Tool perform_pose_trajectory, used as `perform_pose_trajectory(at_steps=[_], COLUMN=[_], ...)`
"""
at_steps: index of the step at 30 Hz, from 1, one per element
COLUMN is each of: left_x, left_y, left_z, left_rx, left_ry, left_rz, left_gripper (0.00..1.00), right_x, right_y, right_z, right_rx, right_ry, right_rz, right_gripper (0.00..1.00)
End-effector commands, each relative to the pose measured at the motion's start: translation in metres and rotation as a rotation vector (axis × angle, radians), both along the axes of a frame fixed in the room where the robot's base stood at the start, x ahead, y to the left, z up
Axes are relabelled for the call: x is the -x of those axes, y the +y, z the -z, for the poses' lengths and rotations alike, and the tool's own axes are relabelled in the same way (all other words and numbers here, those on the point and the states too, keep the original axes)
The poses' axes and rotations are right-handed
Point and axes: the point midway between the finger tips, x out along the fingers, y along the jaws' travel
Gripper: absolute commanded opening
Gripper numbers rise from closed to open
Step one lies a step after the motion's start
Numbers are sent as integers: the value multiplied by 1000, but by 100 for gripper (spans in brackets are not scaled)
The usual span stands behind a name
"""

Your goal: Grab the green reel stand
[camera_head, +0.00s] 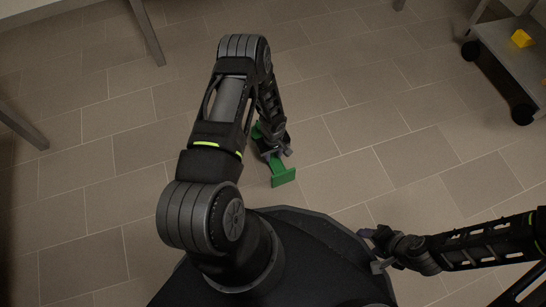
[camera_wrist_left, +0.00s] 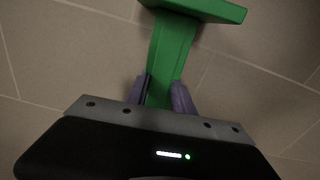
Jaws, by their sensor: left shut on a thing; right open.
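The green reel stand (camera_head: 283,177) is in front of my base in the head view, partly hidden behind my left arm and gripper. My left gripper (camera_head: 276,154) is shut on its narrow green bar. In the left wrist view the stand (camera_wrist_left: 174,50) runs up from between the two fingers (camera_wrist_left: 160,95) to a wider flat end at the top. Whether the stand touches the floor I cannot tell. My right gripper (camera_head: 372,250) is open and empty at the lower right of the head view, apart from the stand.
The tiled floor (camera_head: 350,110) around the stand is clear. A wheeled cart (camera_head: 515,60) with a yellow object (camera_head: 521,38) on it stands at the upper right. Grey furniture legs (camera_head: 147,32) show at the upper left.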

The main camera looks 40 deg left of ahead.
Motion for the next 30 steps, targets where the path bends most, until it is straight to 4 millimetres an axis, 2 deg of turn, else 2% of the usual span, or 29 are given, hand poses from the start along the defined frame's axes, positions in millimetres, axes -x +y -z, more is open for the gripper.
perform_pose_trajectory(at_steps=[4, 8, 15, 19, 23, 30], left_x=[-1, -1, -1, -1, 0, 0], left_y=[0, 1, 0, 0, 0, 0], left_z=[-7, -24, -72, -91, -100, -100], left_rx=[0, -1, -1, 0, -1, 0], left_ry=[-1, -2, -2, -1, -1, 0], left_rz=[1, 1, 0, 0, 1, 0], left_gripper=[0, 0, 0, 0, 0, 0], right_x=[0, 2, 5, 7, 8, 8], right_y=[0, 1, 1, 1, 0, 0], right_z=[-4, -12, -34, -43, -46, -45], right_rx=[0, 2, 3, 2, 2, 2], right_ry=[0, 1, 6, 11, 13, 13], right_rz=[0, -1, -5, -8, -9, -9], right_gripper=[54, 54, 54, 54, 54, 54])
